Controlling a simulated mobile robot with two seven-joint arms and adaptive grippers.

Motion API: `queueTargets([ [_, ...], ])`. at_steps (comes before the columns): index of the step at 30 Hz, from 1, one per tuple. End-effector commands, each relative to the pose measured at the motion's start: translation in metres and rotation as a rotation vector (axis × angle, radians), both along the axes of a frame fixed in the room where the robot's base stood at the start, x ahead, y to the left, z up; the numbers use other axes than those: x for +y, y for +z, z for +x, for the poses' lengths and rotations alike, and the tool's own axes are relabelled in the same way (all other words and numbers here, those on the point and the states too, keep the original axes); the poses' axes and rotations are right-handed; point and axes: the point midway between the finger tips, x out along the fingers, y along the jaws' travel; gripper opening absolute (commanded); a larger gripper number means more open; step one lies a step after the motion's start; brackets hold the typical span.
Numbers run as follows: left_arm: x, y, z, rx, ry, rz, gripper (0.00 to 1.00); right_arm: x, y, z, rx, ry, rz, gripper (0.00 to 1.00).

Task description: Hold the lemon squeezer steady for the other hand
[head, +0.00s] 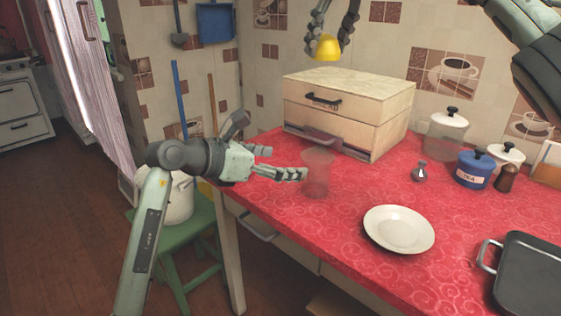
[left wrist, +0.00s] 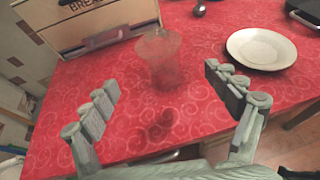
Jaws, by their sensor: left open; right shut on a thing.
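The lemon squeezer (head: 317,174) looks like the clear, see-through vessel standing upright on the red table, in front of the wooden box. In the left wrist view the squeezer (left wrist: 159,58) has a wide top and narrower body. My left gripper (head: 284,162) is open just left of it. In the left wrist view the squeezer shows beyond and between the spread fingers (left wrist: 163,84), and they do not appear to touch it. My right gripper (head: 332,32) hangs from the top edge, shut on a yellow, dome-shaped piece that looks like a lemon half (head: 325,48), above the wooden box.
The wooden bread box (head: 363,105) stands close behind the squeezer. A white plate (head: 399,228) lies to the right, with a dark pan (head: 530,270) beyond it. A small metal item (head: 420,172) and several canisters, one blue (head: 474,170), stand farther back. The red cloth around the squeezer is bare.

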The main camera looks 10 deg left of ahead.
Motion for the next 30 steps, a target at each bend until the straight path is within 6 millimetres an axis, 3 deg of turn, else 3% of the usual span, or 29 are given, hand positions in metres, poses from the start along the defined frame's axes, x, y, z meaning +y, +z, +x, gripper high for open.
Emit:
queueTargets([
  [18, -0.064, -0.038, 0.065, 0.004, -0.001, 0.003, 0.88, 0.000, 0.000, 0.000, 0.000, 0.000, 0.000, 0.26],
  [30, -0.076, -0.046, 0.078, 0.003, 0.001, 0.004, 0.88, 0.000, 0.000, 0.000, 0.000, 0.000, 0.000, 0.26],
])
